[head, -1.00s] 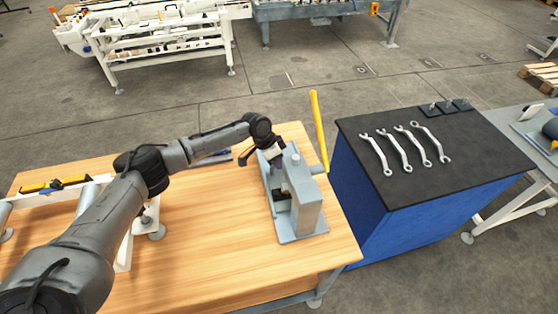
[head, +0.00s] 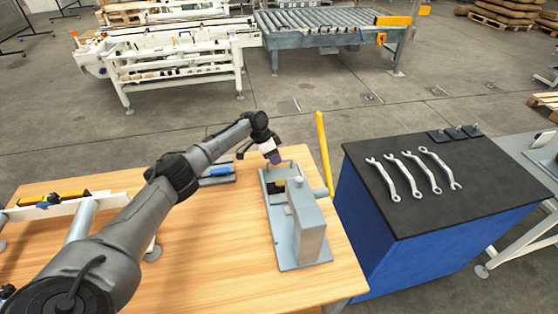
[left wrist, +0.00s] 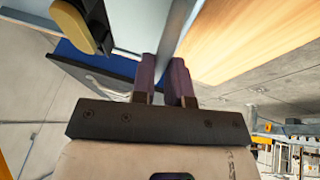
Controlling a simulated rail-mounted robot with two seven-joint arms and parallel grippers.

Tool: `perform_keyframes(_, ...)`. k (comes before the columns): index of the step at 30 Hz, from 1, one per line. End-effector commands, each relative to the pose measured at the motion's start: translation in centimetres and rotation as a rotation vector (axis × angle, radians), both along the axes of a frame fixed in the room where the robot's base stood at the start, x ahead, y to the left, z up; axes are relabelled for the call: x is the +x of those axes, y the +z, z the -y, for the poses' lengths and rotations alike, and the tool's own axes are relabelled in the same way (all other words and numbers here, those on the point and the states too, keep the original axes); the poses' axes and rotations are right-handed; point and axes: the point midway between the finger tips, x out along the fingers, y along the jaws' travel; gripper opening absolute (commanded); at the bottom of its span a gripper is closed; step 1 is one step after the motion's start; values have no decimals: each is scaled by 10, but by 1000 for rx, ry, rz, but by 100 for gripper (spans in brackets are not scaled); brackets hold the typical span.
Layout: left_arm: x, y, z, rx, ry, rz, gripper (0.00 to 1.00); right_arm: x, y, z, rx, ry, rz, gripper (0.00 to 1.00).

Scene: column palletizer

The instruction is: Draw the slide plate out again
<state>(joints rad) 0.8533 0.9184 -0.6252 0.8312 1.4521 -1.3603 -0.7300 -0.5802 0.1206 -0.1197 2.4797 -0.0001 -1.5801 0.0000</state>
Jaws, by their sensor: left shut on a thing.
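A grey press (head: 309,232) with a yellow lever (head: 323,150) stands at the right end of the wooden table. A small yellow and black block (head: 279,186) sits at its throat; a yellow and black part also shows in the left wrist view (left wrist: 76,22). My left gripper (head: 275,159) is at the far end of the press's flat grey bed, pointing down. Its purple fingers (left wrist: 163,80) are close together, shut on the slide plate's end, which they mostly hide. Plate and bed are hard to tell apart. My right gripper is not in view.
A blue cabinet (head: 372,240) with a black top bearing several wrenches (head: 410,172) stands right of the table, across a narrow gap. A tray with a blue item (head: 219,172) lies left of my gripper. A white frame with rollers (head: 78,222) is at left.

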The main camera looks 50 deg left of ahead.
Motion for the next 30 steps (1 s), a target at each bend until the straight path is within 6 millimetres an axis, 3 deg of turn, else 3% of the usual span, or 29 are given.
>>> perform_keyframes(9, 0, 0, 1, -2, 0, 1, 40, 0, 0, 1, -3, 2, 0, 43)
perform_keyframes(19, -1, 6, -1, -1, 0, 2, 40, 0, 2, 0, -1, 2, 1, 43)
perform_keyframes(30, -19, 66, -23, 0, 1, 3, 40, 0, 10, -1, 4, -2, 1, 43)
